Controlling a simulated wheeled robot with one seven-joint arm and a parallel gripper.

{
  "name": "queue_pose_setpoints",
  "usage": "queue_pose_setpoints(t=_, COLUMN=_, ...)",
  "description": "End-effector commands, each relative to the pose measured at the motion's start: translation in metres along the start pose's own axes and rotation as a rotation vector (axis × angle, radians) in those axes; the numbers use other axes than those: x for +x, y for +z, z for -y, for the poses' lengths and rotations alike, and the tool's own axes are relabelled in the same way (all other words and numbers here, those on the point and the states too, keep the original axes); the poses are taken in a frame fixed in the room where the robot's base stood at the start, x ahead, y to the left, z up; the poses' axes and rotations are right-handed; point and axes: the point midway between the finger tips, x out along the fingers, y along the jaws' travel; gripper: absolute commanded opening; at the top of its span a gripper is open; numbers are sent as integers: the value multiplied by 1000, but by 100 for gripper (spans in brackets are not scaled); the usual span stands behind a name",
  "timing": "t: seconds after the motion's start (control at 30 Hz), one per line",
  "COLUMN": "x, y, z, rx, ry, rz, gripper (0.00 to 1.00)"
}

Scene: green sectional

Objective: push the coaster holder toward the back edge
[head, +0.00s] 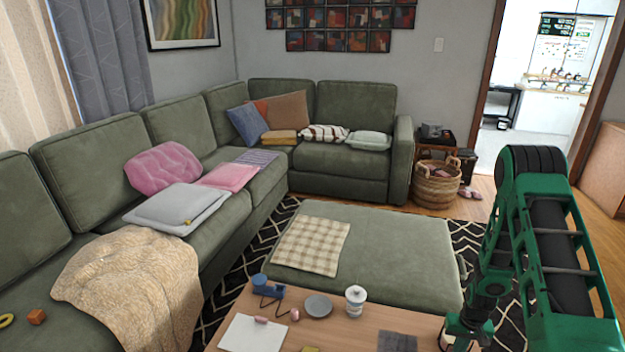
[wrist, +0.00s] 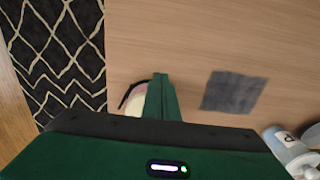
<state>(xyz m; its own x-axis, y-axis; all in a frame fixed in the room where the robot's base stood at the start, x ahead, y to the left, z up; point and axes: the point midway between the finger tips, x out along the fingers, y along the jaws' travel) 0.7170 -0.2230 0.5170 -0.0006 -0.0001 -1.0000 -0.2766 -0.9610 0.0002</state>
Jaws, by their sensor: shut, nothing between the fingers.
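On the right end of the wooden coffee table (wrist: 190,40), a rounded cream and pink item with a black curved edge (wrist: 134,103) lies close beside my gripper in the wrist view. It looks like the coaster holder, but my fingers and wrist hide much of it. Whether they touch cannot be told. My gripper (wrist: 160,78) is shut and empty, low over the table near its right edge. In the head view my gripper (head: 462,334) is at the bottom right, and only a small part of the holder (head: 444,336) shows beside it.
A dark grey cloth (wrist: 234,92) lies flat beside my gripper. A white lidded jar (head: 355,301), a grey plate (head: 318,306), a blue item (head: 267,287) and white paper (head: 252,334) are farther left on the table. A green ottoman (head: 390,255) stands behind it.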

Motion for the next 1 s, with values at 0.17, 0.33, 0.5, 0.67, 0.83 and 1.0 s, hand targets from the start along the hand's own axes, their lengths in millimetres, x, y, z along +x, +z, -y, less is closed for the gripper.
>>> queue_pose_setpoints(t=0.17, x=-13, y=2, z=0, rx=0, ry=0, rz=-1, gripper=0)
queue_pose_setpoints(t=0.33, x=-24, y=5, z=1, rx=0, ry=0, rz=0, gripper=0)
queue_pose_setpoints(t=0.5, x=-35, y=7, z=1, rx=0, ry=0, rz=0, gripper=0)
queue_pose_setpoints(t=0.67, x=-42, y=9, z=1, rx=0, ry=0, rz=0, gripper=0)
queue_pose_setpoints(t=0.83, x=-44, y=10, z=1, rx=0, ry=0, rz=1, gripper=0)
queue_pose_setpoints(t=1.0, x=-44, y=10, z=1, rx=0, ry=0, rz=0, gripper=0)
